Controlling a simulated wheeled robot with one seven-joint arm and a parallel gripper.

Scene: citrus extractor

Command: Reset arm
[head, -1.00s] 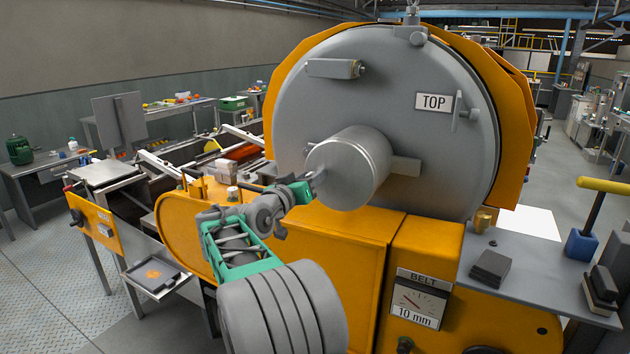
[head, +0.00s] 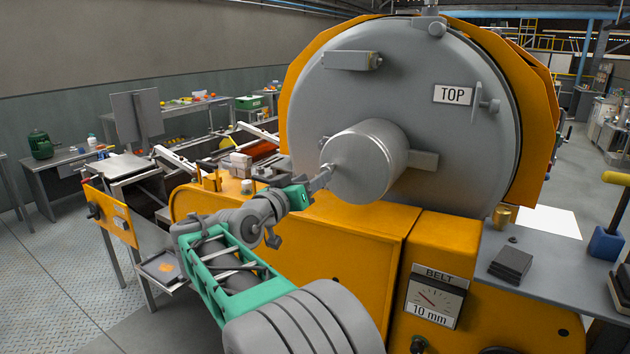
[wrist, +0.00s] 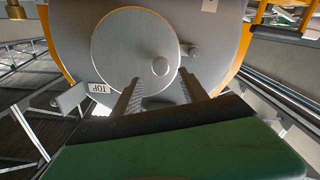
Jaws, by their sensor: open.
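My gripper (head: 322,178) is at the end of my green and grey arm, in front of the extractor's large round grey door (head: 450,100). Its fingers are apart with nothing between them in the wrist view (wrist: 160,92). They point toward the short grey cylinder (head: 365,160) that sticks out from the door. In the head view the fingertips overlap the cylinder's left side; I cannot tell whether they touch it. The door also fills the upper wrist view, where its TOP label (wrist: 103,89) appears upside down.
A yellow housing with a BELT gauge (head: 436,296) stands below the door. A grey shelf (head: 555,262) with dark blocks (head: 511,263) and a blue-based tool (head: 606,243) is at right. A small tray (head: 165,268) is left of my arm. Open floor lies at far left.

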